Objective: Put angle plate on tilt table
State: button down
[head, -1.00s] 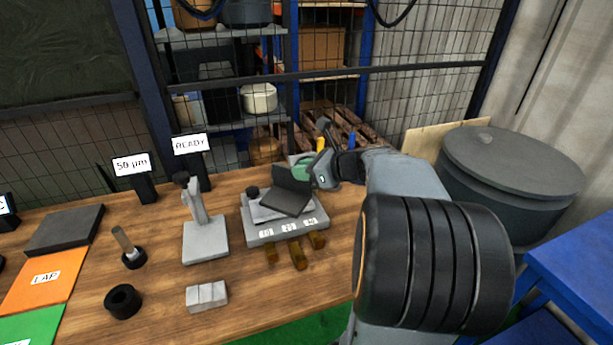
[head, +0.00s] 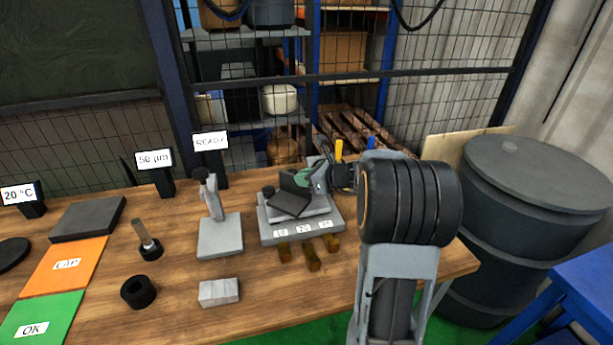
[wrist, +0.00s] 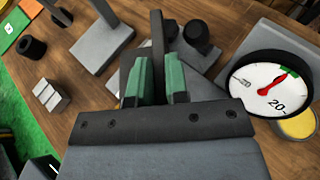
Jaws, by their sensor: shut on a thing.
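The angle plate (head: 287,205) is a dark L-shaped block with one flat leg and one upright leg. It is over the tilt table (head: 330,232), a grey block with numbered white labels and brass-coloured knobs along its front. I cannot tell whether the plate touches the table. My gripper (head: 305,178) comes in from the right, shut on the plate's upright leg. In the wrist view, the green fingers of my gripper (wrist: 161,80) are on either side of the dark upright leg (wrist: 157,45). The fingers and palm hide much of the plate there.
A grey stand (head: 220,237) is left of the tilt table. A dial gauge (wrist: 270,85) is right in the wrist view. A dark drum (head: 535,225) stands to the right.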

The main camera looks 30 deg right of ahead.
aim_at(305, 197)
jog(key=shift+f, duration=1.15)
jog(key=shift+f, duration=0.1)
jog(key=shift+f+b, duration=0.1)
jog(key=shift+b, duration=0.2)
jog(key=c, duration=1.1)
grip_release()
jog(key=shift+s+f, duration=0.1)
jog(key=shift+f, duration=0.05)
